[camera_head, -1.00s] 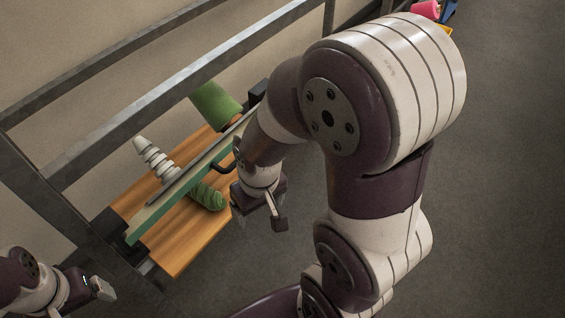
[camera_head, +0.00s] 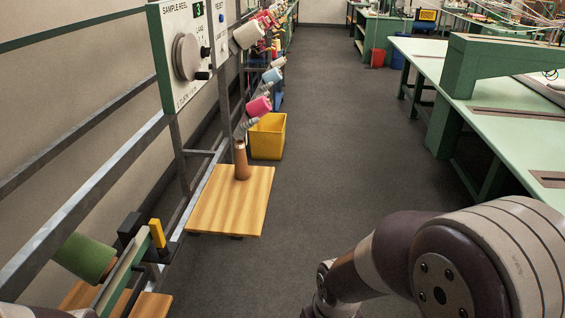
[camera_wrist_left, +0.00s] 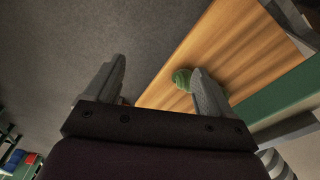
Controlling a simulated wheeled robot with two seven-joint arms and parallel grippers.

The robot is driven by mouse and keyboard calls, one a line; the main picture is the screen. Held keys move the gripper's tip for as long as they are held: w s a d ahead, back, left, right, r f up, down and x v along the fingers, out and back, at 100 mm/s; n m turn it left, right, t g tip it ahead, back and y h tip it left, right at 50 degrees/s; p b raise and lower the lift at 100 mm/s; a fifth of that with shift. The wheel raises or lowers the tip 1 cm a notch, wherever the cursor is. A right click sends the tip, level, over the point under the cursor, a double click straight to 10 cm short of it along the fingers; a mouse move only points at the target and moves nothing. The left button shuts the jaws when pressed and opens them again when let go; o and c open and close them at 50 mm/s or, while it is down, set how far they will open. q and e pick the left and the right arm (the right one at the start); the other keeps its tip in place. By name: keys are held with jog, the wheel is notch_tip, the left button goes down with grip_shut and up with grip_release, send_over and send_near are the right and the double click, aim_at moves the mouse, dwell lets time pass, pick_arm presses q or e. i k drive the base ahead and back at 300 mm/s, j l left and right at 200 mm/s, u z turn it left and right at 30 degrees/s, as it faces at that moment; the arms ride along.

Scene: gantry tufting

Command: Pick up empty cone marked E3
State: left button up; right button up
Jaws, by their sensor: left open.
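A bare brown cone (camera_head: 241,162) stands upright on a wooden board (camera_head: 225,210) beside the metal frame. No marking on it can be read. My left gripper (camera_wrist_left: 160,66) is open and empty in the left wrist view, above the edge of another wooden board (camera_wrist_left: 235,45). A green yarn-wound piece (camera_wrist_left: 182,78) shows beside its right finger. My right arm fills the lower right of the head view, and its gripper is out of the picture.
A green cone (camera_head: 86,256) sits by a green rail (camera_head: 122,272) at lower left. A yellow bin (camera_head: 268,137) stands behind the brown cone's board. A control panel (camera_head: 190,52) is on the frame. The grey aisle floor is clear; a long pale green table (camera_head: 480,95) is at right.

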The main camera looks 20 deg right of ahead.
aim_at(241, 171)
jog(key=z, duration=0.25)
jog(key=i+l+u, duration=0.25)
jog(key=i+l, duration=0.45)
jog(key=i, duration=0.15)
jog(key=i+l+u, duration=0.25)
jog(key=i+l, duration=0.5)
jog(key=l, duration=0.1)
